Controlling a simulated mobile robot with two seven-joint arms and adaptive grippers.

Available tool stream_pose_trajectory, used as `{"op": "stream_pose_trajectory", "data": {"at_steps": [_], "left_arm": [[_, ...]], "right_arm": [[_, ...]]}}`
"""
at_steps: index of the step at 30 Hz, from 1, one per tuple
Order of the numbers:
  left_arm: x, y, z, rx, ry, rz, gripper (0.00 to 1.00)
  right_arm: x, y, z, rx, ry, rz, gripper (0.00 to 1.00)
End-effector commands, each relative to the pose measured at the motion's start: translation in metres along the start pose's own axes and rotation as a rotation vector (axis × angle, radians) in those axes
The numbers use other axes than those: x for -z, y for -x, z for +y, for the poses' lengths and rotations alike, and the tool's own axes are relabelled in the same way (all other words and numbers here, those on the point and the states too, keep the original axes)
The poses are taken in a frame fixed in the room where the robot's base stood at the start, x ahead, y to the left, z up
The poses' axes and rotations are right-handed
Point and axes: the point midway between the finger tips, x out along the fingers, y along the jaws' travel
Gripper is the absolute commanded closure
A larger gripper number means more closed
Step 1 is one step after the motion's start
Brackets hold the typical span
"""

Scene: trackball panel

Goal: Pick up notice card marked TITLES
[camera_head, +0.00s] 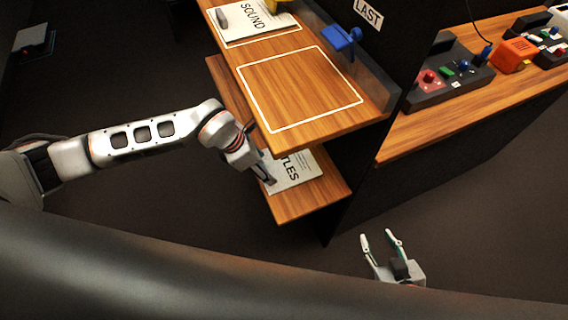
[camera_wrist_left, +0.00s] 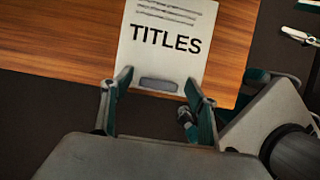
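The white notice card marked TITLES (camera_head: 293,171) lies on the lower wooden shelf (camera_head: 306,201), partly hidden in the head view by my left gripper. The card also shows in the left wrist view (camera_wrist_left: 165,42), with a grey tab (camera_wrist_left: 158,85) at its near edge. My left gripper (camera_head: 266,166) is at the card's near edge. In the left wrist view its fingers (camera_wrist_left: 158,88) are apart, one on each side of the tab. I cannot tell whether they touch the card. My right gripper (camera_head: 380,238) is open and empty, low in front of the desk.
The upper shelf (camera_head: 300,88), with an empty white outlined square, overhangs the lower shelf. A SOUND card (camera_head: 250,18) lies further back on it. A blue clamp-like object (camera_head: 342,38) is by the dark LAST panel (camera_head: 367,13). Control boxes (camera_head: 446,78) stand on the right-hand desk.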

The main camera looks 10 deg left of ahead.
Motion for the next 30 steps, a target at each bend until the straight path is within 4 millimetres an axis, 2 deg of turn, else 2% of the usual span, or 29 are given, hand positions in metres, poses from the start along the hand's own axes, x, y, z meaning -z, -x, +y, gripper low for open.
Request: {"op": "stream_pose_trajectory", "data": {"at_steps": [1,3,4,14,19,23,30], "left_arm": [[0.000,0.000,0.000,0.000,0.000,0.000,0.57],[0.000,0.000,0.000,0.000,0.000,0.000,0.75],[0.000,0.000,0.000,0.000,0.000,0.000,0.81],[0.000,0.001,0.000,0.000,0.000,0.000,0.81],[0.000,0.009,0.001,-0.002,-0.001,-0.001,0.81],[-0.007,0.025,0.001,-0.003,-0.002,-0.003,0.81],[-0.023,0.063,0.001,-0.004,-0.003,-0.004,0.81]], "right_arm": [[0.000,0.000,0.000,0.000,0.000,0.001,0.60],[0.000,0.000,0.000,0.000,0.000,0.001,0.60],[0.000,0.000,0.000,0.000,0.000,0.001,0.60],[-0.001,0.000,0.000,0.000,-0.001,-0.002,0.60],[-0.002,0.000,0.000,0.001,-0.001,-0.004,0.60],[0.000,0.001,0.000,0.001,-0.002,-0.002,0.60],[0.005,0.003,-0.001,0.004,-0.008,0.003,0.60]]}}
